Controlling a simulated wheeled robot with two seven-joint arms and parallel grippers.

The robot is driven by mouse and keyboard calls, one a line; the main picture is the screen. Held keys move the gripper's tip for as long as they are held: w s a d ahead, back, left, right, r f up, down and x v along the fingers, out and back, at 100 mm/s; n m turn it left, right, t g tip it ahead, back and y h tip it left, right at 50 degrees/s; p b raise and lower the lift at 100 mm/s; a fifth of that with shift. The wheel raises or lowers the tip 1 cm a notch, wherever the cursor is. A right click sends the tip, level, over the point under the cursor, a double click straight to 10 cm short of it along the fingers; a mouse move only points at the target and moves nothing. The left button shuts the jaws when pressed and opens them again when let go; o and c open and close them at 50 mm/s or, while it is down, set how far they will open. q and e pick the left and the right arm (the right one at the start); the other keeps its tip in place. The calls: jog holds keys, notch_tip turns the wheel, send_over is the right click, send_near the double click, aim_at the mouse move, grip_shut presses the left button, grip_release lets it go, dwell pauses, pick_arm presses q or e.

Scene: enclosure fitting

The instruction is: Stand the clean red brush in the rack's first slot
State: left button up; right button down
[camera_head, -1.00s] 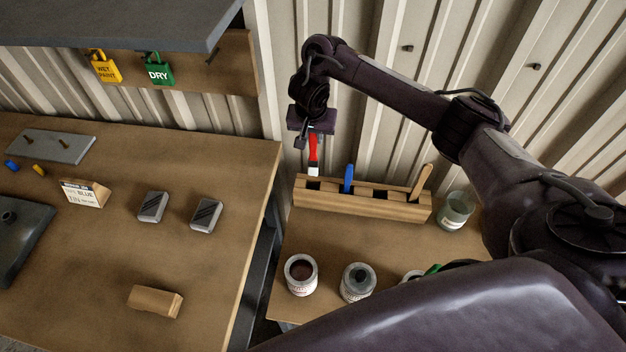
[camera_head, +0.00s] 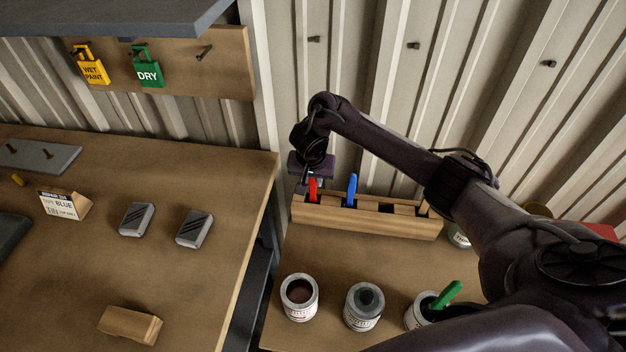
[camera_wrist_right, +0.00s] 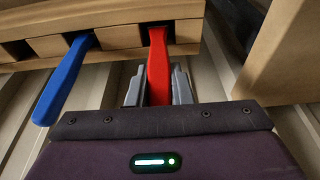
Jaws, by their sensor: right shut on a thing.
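The red brush (camera_head: 312,188) stands upright in the leftmost slot of the wooden rack (camera_head: 370,221), its lower part hidden inside. In the right wrist view the red handle (camera_wrist_right: 158,68) runs into a slot at the end of the rack. My right gripper (camera_wrist_right: 159,86) is shut on the red handle, with a grey finger on each side. In the head view this gripper (camera_head: 312,183) is above the rack's left end. My left gripper is not in view.
A blue brush (camera_head: 351,190) stands in the neighbouring slot. Several tins, one an open dark tin (camera_head: 299,297) and one holding a green-handled brush (camera_head: 447,294), stand in front of the rack. The left workbench (camera_head: 180,285) holds grey blocks and a sign.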

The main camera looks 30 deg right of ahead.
jog(key=c, duration=1.3)
grip_release()
jog(key=shift+f, duration=0.1)
jog(key=shift+r, duration=0.35)
jog(key=p+v, duration=0.9)
jog(key=v, duration=0.2)
jog(key=shift+r, duration=0.3)
jog(key=shift+s, duration=0.1)
